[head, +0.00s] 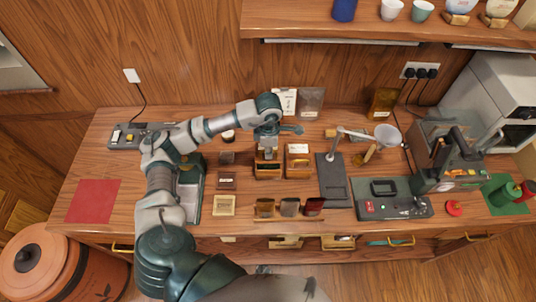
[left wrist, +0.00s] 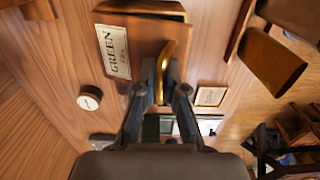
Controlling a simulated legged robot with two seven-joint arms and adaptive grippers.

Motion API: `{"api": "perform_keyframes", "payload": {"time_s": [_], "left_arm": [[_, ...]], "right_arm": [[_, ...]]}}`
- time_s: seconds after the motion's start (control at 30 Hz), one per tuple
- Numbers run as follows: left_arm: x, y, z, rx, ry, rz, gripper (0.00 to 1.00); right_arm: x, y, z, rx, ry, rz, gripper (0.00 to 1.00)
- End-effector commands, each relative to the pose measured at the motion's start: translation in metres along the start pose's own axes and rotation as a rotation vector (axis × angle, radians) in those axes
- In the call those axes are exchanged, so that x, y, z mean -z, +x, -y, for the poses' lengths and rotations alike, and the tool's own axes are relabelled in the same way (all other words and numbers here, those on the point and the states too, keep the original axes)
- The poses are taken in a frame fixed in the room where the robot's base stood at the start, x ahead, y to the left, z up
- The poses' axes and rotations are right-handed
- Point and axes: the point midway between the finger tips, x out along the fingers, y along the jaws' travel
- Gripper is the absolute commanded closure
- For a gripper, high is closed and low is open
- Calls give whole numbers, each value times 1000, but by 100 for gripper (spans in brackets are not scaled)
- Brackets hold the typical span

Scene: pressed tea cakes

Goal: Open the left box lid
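The left box (head: 267,172) is a small wooden box near the middle of the table, with its top mostly hidden by my left gripper (head: 268,143) in the head view. In the left wrist view, its brown lid (left wrist: 148,58) carries a white card reading GREEN TEA (left wrist: 113,50) and looks flat and closed. A curved golden handle (left wrist: 162,82) stands at the lid's edge. The fingers of my left gripper, which also shows in the left wrist view (left wrist: 161,72), lie on either side of the handle and appear to press on it. My right gripper is not in view.
The right box (head: 298,163) stands close beside the left one. Several small containers (head: 290,206) line the front. A dark scale with a stand (head: 332,180) is to the right.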

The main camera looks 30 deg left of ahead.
Motion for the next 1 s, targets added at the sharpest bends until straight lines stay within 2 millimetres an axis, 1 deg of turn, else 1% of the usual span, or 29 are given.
{"api": "perform_keyframes", "payload": {"time_s": [0.03,0.1,0.47,0.8,1.0], "left_arm": [[-1,-4,-3,-1,-1,1,92],[-1,-7,-4,-1,-1,1,92],[-1,-8,-5,0,0,1,92],[-1,-22,-20,0,0,2,92],[-1,-22,-21,1,1,1,92]], "right_arm": [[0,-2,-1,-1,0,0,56],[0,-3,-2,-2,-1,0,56],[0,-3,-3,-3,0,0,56],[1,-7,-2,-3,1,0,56],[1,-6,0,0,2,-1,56]]}}
